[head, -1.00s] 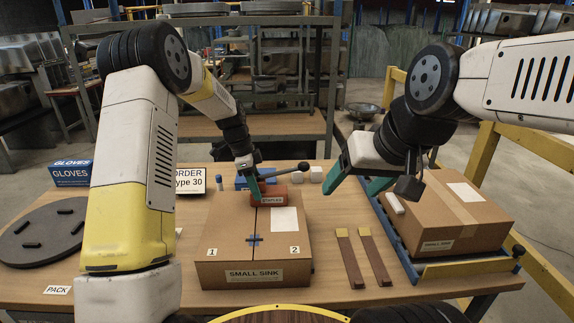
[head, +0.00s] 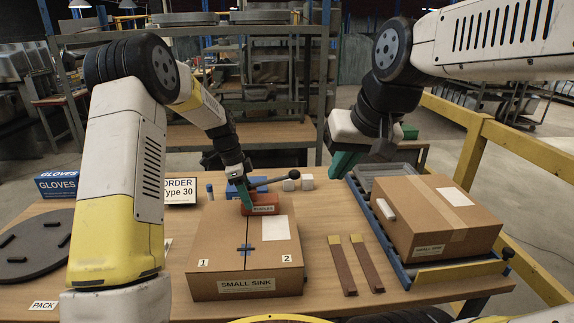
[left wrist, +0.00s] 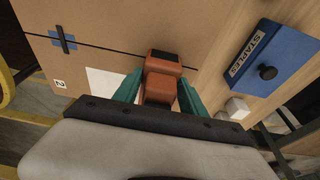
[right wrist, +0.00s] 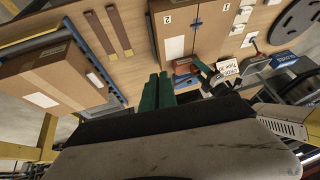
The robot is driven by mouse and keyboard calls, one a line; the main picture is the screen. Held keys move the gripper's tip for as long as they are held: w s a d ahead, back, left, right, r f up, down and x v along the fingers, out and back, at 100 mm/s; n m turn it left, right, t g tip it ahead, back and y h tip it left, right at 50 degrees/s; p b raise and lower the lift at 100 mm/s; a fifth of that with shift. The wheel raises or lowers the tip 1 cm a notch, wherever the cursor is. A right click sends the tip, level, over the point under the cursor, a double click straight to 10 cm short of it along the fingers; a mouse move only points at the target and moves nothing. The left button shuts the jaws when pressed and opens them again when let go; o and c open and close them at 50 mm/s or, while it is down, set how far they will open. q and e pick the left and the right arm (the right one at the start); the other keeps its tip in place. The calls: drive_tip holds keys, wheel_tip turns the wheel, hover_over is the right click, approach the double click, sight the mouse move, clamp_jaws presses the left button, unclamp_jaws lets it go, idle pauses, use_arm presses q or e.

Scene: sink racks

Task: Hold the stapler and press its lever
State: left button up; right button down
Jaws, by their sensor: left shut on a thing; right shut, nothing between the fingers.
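The red stapler (head: 264,204) is at the back of the small-sink carton's top. My left gripper (head: 246,205) is shut on it from above. In the left wrist view the orange-red body (left wrist: 160,86) is between the green fingers, its dark end (left wrist: 165,56) towards the carton's seam. A dark rod with a ball knob (head: 291,174) reaches right behind the stapler in the head view; where it attaches is hidden. My right gripper (head: 344,163) is shut and empty, right of the stapler and apart from it. Its fingers (right wrist: 158,91) are together in the right wrist view.
The carton (head: 219,254) lies on the wooden table. A blue staples box (left wrist: 272,55) and small white blocks (head: 307,182) are behind it. Two brown strips (head: 341,266) lie to its right. Another carton (head: 409,225) sits on a blue-edged rack at right.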

drive_tip(key=w+a+r+g+h, duration=0.1)
drive_tip(key=w+a+r, duration=0.15)
drive_tip(key=w, duration=0.95)
drive_tip(key=g+h, duration=0.1)
hover_over(295, 170)
drive_tip(key=s, duration=0.4)
drive_tip(key=f, duration=0.1)
drive_tip(key=shift+f+m, duration=0.15)
drive_tip(key=shift+m, duration=0.15)
drive_tip(key=x, duration=0.4)
drive_tip(key=s+x, duration=0.1)
drive_tip(key=x, duration=0.9)
drive_tip(key=shift+s+f, duration=0.2)
drive_tip(key=shift+s, duration=0.1)
